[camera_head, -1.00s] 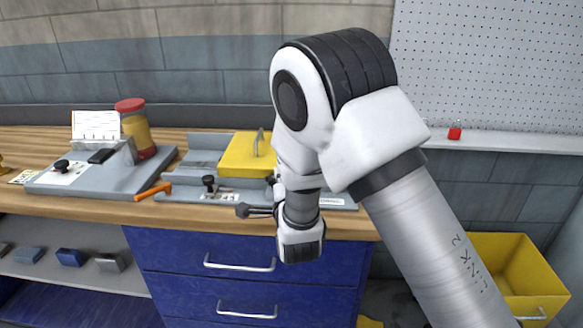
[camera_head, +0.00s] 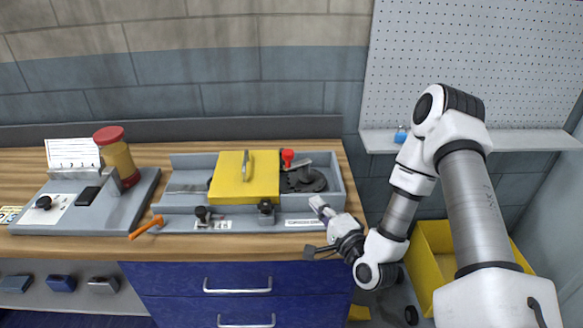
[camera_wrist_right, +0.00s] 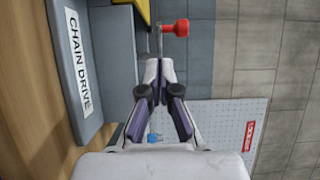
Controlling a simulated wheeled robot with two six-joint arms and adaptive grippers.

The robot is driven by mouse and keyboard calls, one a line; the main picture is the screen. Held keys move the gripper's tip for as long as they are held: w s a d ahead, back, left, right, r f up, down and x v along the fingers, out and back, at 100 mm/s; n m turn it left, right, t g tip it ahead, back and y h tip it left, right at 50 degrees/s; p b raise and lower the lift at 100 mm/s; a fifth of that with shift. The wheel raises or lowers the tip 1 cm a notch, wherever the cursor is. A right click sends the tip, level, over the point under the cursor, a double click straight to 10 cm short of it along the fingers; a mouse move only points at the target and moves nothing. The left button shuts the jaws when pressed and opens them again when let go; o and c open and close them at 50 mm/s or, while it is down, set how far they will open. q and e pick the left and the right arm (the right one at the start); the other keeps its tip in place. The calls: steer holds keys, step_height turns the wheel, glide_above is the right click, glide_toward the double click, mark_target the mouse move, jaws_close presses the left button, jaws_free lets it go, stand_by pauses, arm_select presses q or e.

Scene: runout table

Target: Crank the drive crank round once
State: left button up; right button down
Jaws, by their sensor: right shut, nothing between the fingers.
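The drive crank has a red knob (camera_head: 287,157) on a short grey arm above a dark round wheel at the right end of the grey chain drive unit (camera_head: 335,190). In the right wrist view the red knob (camera_wrist_right: 176,28) shows beyond the fingertips. My right gripper (camera_head: 319,204) is shut and empty, at the unit's front right corner. It is apart from the knob, to its right and nearer to me. Its fingers meet in the right wrist view (camera_wrist_right: 163,70). My left gripper is not in view.
A yellow cover (camera_head: 228,178) with a handle stands left of the crank. Black knobs (camera_head: 266,208) line the unit's front. An orange-handled tool (camera_head: 146,228) and a red-lidded jar (camera_head: 117,158) are farther left. A shelf (camera_head: 505,140) holds a blue padlock (camera_head: 401,135).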

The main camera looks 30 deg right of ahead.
mark_target(287, 171)
steer(key=w+p, duration=0.1)
steer(key=w, duration=0.3)
steer(key=w+p, duration=0.1)
steer(key=w, duration=0.3)
steer(key=w+d+p, duration=0.1)
steer(key=w, duration=0.3)
steer(key=shift+w+f+p, duration=0.1)
steer(key=shift+w+p, duration=0.25)
steer(key=shift+w, duration=0.2)
steer(key=shift+f, duration=0.1)
steer(key=w+m+h+b, duration=0.1)
steer(key=b, duration=0.1)
steer(key=m+h+b, duration=0.1)
steer(key=h+b, duration=0.1)
steer(key=b, duration=0.1)
steer(key=w+a+m+g+h+b, duration=0.1)
steer(key=b, duration=0.2)
steer(key=shift+w+f+h, duration=0.25)
steer(key=shift+w+h, duration=0.1)
steer(key=shift+h, duration=0.05)
steer(key=shift+w+r, duration=0.15)
steer(key=shift+w, duration=0.05)
steer(key=shift+d+r, duration=0.2)
